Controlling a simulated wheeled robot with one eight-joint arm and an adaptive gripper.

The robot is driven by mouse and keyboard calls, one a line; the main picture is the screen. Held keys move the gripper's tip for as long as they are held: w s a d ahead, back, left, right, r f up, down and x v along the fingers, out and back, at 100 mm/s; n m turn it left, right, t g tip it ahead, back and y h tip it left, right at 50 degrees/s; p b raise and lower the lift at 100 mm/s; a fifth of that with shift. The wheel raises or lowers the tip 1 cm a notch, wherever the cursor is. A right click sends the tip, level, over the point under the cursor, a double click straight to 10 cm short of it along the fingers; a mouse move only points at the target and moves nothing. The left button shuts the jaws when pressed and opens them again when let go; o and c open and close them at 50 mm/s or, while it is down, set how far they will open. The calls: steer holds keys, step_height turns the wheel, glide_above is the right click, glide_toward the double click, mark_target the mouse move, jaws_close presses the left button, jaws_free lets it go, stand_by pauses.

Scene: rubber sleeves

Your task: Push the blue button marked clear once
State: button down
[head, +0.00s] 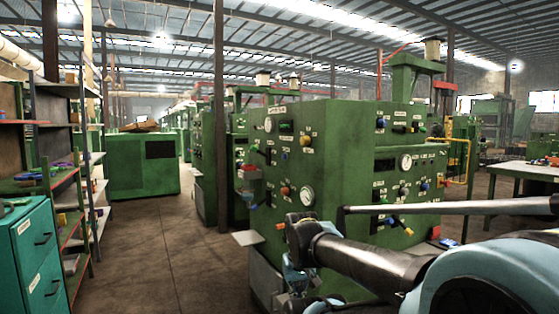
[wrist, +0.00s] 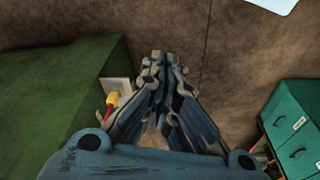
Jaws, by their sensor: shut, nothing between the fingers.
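The green machine (head: 340,150) stands in front of me with labelled knobs, gauges and buttons on two faces. A blue control (head: 380,123) sits high on its right-hand face, and another blue control (head: 424,186) sits lower on that face. Their labels are too small to read, so I cannot tell which is marked clear. My gripper (wrist: 160,62) is shut and empty in the wrist view, pointing over bare floor beside the machine. In the head view my gripper (head: 296,290) hangs low before the machine's near corner, its fingertips hard to make out.
A yellow-tipped red lever (wrist: 111,99) juts from the machine left of my gripper. A teal drawer cabinet (head: 36,255) and shelves (head: 75,130) line the left. A dark post (head: 220,120) stands behind. The aisle floor (head: 145,240) is clear. A table (head: 520,172) stands right.

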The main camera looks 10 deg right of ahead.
steer(key=shift+w+d, duration=0.1)
steer(key=shift+w, duration=0.1)
steer(key=w+d+r+n+t+h, duration=0.2)
steer(key=w+r, duration=0.9)
steer(key=w, duration=0.2)
steer(key=w+d+r+n+t+h, duration=0.1)
steer(key=w+d+r+t+h, duration=0.15)
steer(key=w+r, duration=1)
steer(key=w+a+r+n+t, duration=0.1)
steer(key=w+a+r, duration=0.2)
steer(key=w, duration=0.6)
steer(key=w+a+r+n+t+h, duration=0.1)
steer(key=w+a+r+n+t, duration=0.1)
steer(key=w, duration=0.8)
steer(key=w+a+r+n+t+h, duration=0.1)
steer(key=w+a+r, duration=0.4)
steer(key=w, duration=0.4)
steer(key=shift+w+r+n, duration=0.3)
steer(key=shift+w+r, duration=0.1)
steer(key=shift+r, duration=0.3)
steer(key=shift+d, duration=0.15)
